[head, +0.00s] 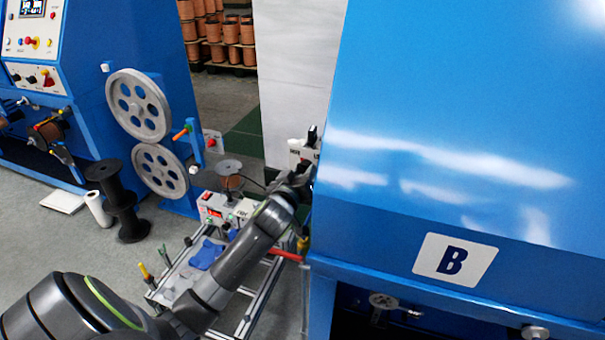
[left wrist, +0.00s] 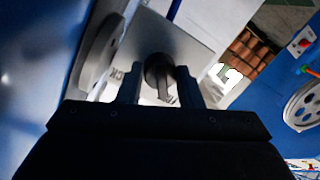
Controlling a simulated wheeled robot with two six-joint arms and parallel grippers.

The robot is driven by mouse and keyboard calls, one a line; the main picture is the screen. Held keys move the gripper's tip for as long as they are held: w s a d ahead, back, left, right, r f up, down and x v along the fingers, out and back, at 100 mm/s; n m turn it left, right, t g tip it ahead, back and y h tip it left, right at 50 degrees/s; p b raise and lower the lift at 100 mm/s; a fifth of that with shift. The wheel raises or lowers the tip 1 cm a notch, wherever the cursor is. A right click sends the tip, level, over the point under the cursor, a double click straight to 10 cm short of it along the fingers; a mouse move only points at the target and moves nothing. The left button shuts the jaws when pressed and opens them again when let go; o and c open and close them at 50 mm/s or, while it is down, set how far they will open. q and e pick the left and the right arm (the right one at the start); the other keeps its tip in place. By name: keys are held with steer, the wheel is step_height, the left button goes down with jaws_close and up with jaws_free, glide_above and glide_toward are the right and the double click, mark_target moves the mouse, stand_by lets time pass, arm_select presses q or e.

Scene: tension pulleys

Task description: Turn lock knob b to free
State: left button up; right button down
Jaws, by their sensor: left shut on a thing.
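In the left wrist view a dark round knob with a bar-shaped grip (left wrist: 160,78), which I take to be lock knob b, sits on a pale grey plate (left wrist: 185,45). Dark lettering, partly covered, shows on the plate beside it. My left gripper (left wrist: 158,88) has one finger on each side of the knob and is shut on it. In the head view the left gripper (head: 297,183) is at the left edge of the blue machine marked B (head: 440,120), and the machine hides part of it. The knob itself is not clear there. My right gripper is not in view.
A small white box with a black part on top (head: 303,150) stands just above the left gripper. A metal-framed cart (head: 245,310) with a blue cloth (head: 206,255) is below my left arm.

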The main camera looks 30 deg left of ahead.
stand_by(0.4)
arm_select(q)
steer(key=o, duration=1)
steer(key=b+v, duration=0.1)
steer(key=v, duration=1.6)
steer(key=shift+s+d, duration=0.15)
steer(key=shift+s, duration=0.1)
